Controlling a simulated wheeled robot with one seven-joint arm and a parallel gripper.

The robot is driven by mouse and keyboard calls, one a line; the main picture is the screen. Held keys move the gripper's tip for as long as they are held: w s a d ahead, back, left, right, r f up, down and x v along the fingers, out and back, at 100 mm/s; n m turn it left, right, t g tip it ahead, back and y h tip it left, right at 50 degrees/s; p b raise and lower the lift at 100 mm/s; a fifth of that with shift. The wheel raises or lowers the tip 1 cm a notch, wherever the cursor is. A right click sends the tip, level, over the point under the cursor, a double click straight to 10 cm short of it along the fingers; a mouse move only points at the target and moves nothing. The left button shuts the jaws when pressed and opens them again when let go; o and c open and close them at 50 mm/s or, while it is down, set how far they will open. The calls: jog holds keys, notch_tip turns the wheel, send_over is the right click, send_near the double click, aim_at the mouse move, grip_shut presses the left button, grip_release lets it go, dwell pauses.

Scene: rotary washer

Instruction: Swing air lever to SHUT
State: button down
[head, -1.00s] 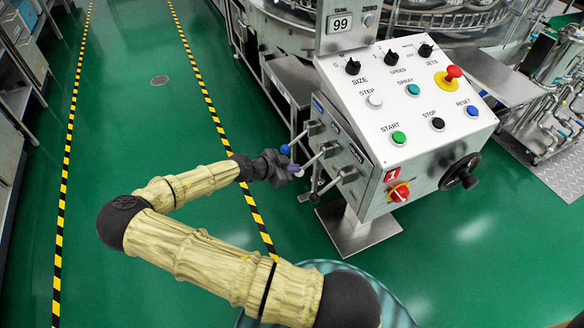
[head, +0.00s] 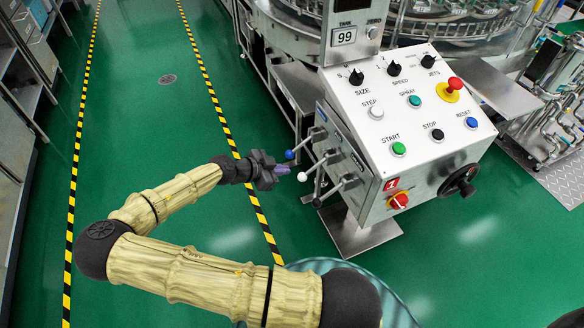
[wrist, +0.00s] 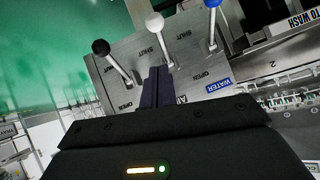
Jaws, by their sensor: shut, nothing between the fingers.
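The air lever with a white knob (head: 302,177) is the middle of three levers on the left side of the control box. It also shows in the wrist view (wrist: 154,22), with its knob and shaft beyond my fingers, on the side of its SHUT mark. Its exact stop position cannot be told. My gripper (head: 287,171) is shut and empty, just left of the white knob with a small gap. In the wrist view its closed fingers (wrist: 156,75) point at the lever's base and cover part of the AIR label and its OPEN mark.
A blue-knobbed water lever (head: 289,155) and a black-knobbed lever (head: 317,202) flank the white one closely. The control box (head: 420,125) has buttons, dials and a handwheel (head: 460,181). Green floor (head: 160,130) to the left is clear.

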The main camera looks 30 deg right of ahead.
jog(key=v, duration=0.4)
jog(key=shift+a, duration=0.15)
jog(key=shift+w, duration=0.1)
